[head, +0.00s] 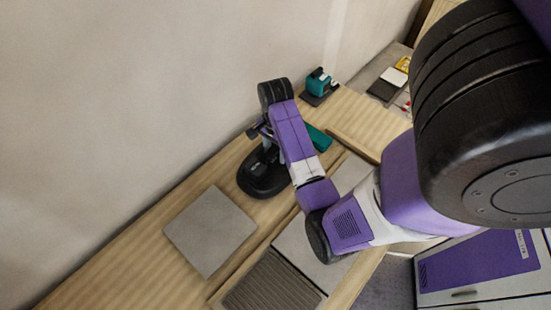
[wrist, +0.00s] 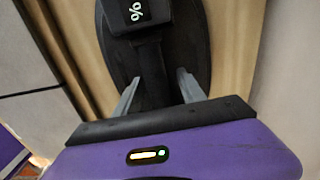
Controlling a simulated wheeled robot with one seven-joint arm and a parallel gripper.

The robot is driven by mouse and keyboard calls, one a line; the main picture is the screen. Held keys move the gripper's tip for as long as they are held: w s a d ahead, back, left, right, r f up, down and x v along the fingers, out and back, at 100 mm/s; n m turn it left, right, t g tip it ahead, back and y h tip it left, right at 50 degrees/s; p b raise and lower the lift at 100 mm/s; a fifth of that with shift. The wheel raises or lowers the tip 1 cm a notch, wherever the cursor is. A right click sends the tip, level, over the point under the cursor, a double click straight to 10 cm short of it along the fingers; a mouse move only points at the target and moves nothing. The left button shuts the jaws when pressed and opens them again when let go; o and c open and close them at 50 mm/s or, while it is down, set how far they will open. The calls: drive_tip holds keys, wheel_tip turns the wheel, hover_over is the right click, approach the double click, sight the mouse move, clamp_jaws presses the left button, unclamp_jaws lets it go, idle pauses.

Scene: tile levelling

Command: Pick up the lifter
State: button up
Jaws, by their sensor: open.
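The lifter (head: 263,178) is a black device with an oval base, standing on the wooden worktop in the head view. In the wrist view the lifter (wrist: 190,35) shows its dark oval base, a block with a small "%" display, and a dark bar running down toward my gripper. My gripper (wrist: 158,88) is open, with one grey finger on each side of that bar. I cannot tell whether either finger touches it. In the head view my gripper is at the lifter's upper part, partly hidden by my arm.
A grey square tile (head: 210,231) lies left of the lifter. A ribbed dark panel (head: 272,286) is at the front. A teal tool (head: 319,85) stands on a black base farther back, and a teal block (head: 317,137) lies behind my wrist. The wall (head: 120,100) runs along the worktop.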

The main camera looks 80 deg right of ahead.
clamp_jaws()
drive_tip(key=shift+r, duration=0.2)
